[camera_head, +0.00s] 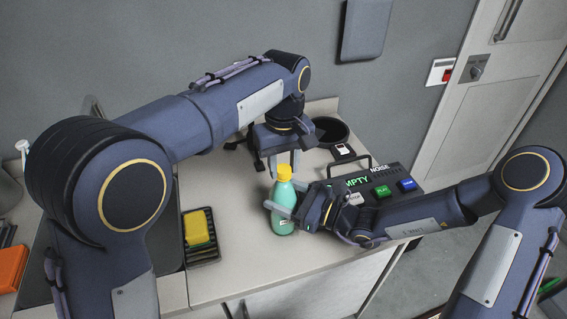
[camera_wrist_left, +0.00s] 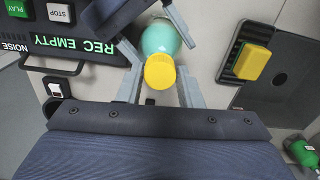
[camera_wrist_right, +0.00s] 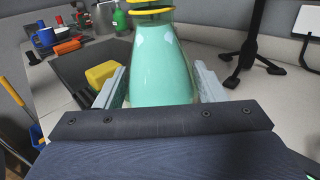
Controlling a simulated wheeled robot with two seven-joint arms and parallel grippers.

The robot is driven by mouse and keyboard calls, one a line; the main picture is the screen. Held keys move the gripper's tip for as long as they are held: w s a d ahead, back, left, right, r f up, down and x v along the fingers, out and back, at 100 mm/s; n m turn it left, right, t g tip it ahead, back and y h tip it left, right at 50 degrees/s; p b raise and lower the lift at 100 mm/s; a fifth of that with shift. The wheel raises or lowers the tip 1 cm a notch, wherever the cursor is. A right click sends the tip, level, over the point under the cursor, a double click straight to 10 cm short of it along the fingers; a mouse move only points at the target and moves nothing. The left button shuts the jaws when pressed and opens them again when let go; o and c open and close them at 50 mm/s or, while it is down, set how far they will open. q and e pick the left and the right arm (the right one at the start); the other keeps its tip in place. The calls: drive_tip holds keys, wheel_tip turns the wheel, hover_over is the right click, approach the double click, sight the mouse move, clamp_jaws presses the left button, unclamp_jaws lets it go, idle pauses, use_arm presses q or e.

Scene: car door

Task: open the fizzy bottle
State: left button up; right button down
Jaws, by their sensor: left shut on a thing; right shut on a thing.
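My right gripper (camera_head: 287,212) reaches in from the right and is shut on the bottle's body. In the right wrist view the body (camera_wrist_right: 160,70) is between the fingers, with a yellow ring at the neck; the cap's top is cut off.
A recorder panel (camera_head: 375,187) with green and blue buttons lies right of the bottle. A yellow sponge (camera_head: 197,227) sits in a black tray (camera_head: 205,256) to the left, beside the sink. A dark round container (camera_head: 328,130) is behind. Bare counter (camera_head: 235,205) lies left of the bottle.

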sight(284, 168)
use_arm(q)
drive_tip(key=n, duration=0.6)
drive_tip(key=shift+r, duration=0.25)
drive_tip(key=shift+r, duration=0.9)
drive_tip(key=shift+r, duration=2)
use_arm(e)
drive_tip(key=shift+c, duration=1.2)
unclamp_jaws()
